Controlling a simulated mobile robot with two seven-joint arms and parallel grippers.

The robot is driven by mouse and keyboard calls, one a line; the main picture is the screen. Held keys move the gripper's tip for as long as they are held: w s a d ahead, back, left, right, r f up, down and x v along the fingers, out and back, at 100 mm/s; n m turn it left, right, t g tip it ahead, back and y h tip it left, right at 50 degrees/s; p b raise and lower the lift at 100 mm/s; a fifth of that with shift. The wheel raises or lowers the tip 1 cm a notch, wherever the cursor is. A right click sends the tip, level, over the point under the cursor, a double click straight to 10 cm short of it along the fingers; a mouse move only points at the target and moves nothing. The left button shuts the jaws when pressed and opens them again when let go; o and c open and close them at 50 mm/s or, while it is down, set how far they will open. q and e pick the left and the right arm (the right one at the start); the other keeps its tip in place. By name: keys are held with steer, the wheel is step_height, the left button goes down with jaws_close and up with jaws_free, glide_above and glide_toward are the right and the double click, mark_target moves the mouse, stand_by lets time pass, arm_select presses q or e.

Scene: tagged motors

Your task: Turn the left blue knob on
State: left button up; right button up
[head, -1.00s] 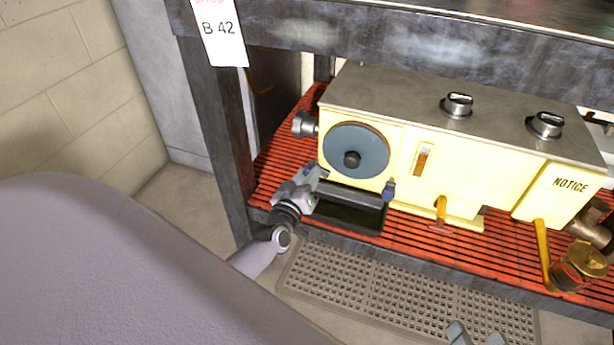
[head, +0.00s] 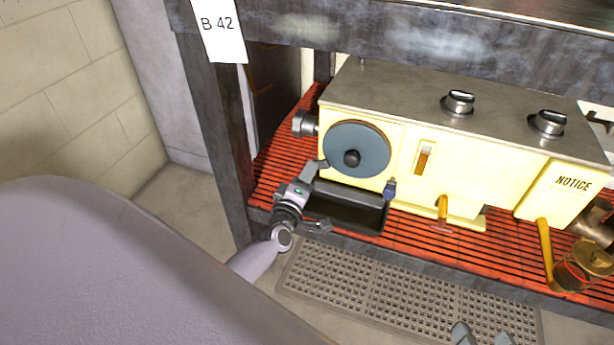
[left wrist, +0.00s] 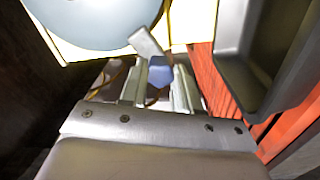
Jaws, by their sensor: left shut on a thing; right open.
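The left blue knob (left wrist: 156,72) sits between the fingers of my left gripper (left wrist: 165,80) in the left wrist view. My left gripper (head: 313,172) is shut on it, at the lower left of the yellow machine (head: 450,165), just below the grey-blue wheel (head: 352,153). The gripper hides the knob in the head view. A second blue knob (head: 390,189) stands to the right of the wheel, on the machine's front. My right gripper (head: 482,334) is open and empty at the bottom edge of the head view, well away from the machine.
A dark open tray (head: 350,208) lies right beside my left gripper. The red slatted shelf (head: 273,165) carries the machine. A dark metal post (head: 218,135) stands close to the left. Yellow pipes and a glass jar (head: 578,273) are at the right.

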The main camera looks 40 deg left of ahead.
arm_select(q)
steer(key=shift+f+n, duration=0.1)
steer(key=shift+n, duration=0.2)
arm_select(e)
steer(key=shift+r, duration=0.1)
steer(key=shift+s+f, duration=0.15)
steer(key=shift+f, duration=0.05)
arm_select(q)
steer(key=o, duration=1.1)
steer(key=shift+c, duration=0.2)
steer(key=shift+s+d, duration=0.15)
steer(key=shift+s, duration=0.4)
steer(key=p+v, duration=0.2)
steer(key=v, duration=0.4)
arm_select(e)
steer(key=shift+d+h, duration=0.3)
steer(key=shift+h, duration=0.1)
